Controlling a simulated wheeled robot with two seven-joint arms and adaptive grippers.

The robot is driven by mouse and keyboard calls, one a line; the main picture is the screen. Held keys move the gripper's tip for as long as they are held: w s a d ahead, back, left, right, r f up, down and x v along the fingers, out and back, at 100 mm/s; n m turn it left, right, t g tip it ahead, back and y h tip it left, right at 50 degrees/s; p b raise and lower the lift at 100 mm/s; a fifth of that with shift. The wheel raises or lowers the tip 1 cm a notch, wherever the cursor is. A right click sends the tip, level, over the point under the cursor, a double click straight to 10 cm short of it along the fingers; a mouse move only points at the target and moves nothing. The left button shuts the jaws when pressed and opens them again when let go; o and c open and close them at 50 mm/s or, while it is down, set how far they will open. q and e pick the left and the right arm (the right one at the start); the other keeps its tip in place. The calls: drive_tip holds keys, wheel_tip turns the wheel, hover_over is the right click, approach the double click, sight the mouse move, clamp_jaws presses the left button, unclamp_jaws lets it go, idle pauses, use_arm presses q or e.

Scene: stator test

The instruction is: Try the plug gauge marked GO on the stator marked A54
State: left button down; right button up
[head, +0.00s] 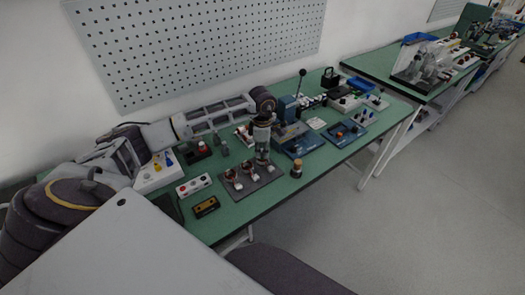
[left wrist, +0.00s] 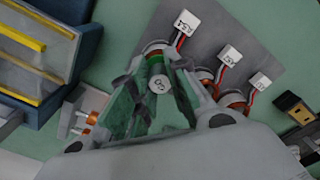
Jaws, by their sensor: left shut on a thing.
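My left gripper (head: 262,158) reaches down over the far right end of a grey mat (head: 262,187) that bears three copper-wound stators with white tags. In the left wrist view the left gripper (left wrist: 155,95) is shut on the plug gauge marked GO (left wrist: 157,84), a pale cylinder with a green band. The gauge is lined up over the end stator (left wrist: 153,47), whose tag (left wrist: 187,21) seems to read A54. The fingers hide most of that stator, so I cannot tell how deep the gauge sits. The middle stator (left wrist: 205,75) stands beside it. My right gripper is out of view.
A blue lever press (head: 288,110) stands behind the mat. A small orange-topped object (head: 297,168) stands right of the mat. A yellow and black device (head: 206,207) and a white button box (head: 194,185) lie to the left. A blue tray (head: 345,133) lies farther right.

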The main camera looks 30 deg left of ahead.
sight(262, 150)
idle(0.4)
use_arm(q)
drive_tip(key=shift+r+p, duration=0.3)
drive_tip(key=shift+r, duration=0.5)
idle(0.6)
drive_tip(key=shift+r+p, duration=0.6)
drive_tip(key=shift+r, duration=0.75)
idle(0.9)
drive_tip(key=shift+r, duration=0.1)
drive_tip(key=shift+r+p, duration=1.25)
drive_tip(key=shift+r, duration=1.15)
